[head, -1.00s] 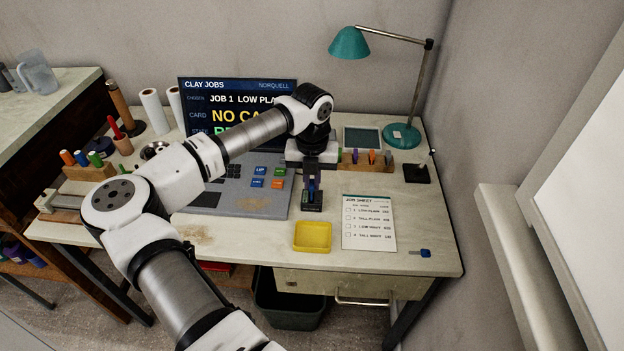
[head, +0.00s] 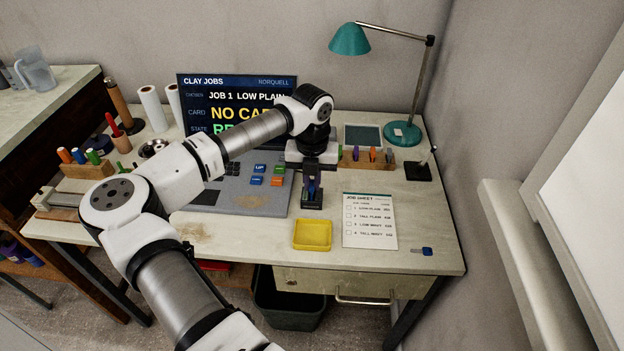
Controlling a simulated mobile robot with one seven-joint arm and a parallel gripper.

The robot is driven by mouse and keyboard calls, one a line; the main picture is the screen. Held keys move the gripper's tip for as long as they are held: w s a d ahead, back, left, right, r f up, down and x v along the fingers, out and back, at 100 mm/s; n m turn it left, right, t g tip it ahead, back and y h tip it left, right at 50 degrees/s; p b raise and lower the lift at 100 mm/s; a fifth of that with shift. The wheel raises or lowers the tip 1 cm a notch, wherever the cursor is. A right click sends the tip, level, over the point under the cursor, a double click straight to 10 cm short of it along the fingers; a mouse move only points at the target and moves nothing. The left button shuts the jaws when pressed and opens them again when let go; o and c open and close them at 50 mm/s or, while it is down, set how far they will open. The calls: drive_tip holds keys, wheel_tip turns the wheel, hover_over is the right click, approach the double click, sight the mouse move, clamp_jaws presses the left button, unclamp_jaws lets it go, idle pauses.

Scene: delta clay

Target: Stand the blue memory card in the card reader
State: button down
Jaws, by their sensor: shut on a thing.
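My gripper (head: 312,186) points down over the front right of the grey console and is shut on a small blue card (head: 311,190). The card is upright between the fingers and mostly hidden by them. The card reader (head: 312,206), a small dark block, is directly below the fingertips. The card's lower end is at the reader's top; I cannot tell whether it is inside the slot or just above it. The screen (head: 235,105) shows "JOB 1 LOW PLAIN" and a card line starting "NO CA", partly hidden by my arm.
A yellow tray (head: 312,235) and a job sheet (head: 369,221) lie in front. A small blue item with a dark end (head: 422,251) lies at the right front. A wooden rack (head: 350,164) with coloured pieces and a teal lamp (head: 402,134) stand behind. The desk's right front is mostly clear.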

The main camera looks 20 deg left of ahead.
drive_tip(key=shift+f+b, duration=0.35)
drive_tip(key=shift+f, duration=0.15)
drive_tip(key=c, duration=1.1)
unclamp_jaws()
drive_tip(key=shift+r, duration=0.15)
drive_tip(key=shift+r+p, duration=1.6)
drive_tip(key=shift+r, duration=1.85)
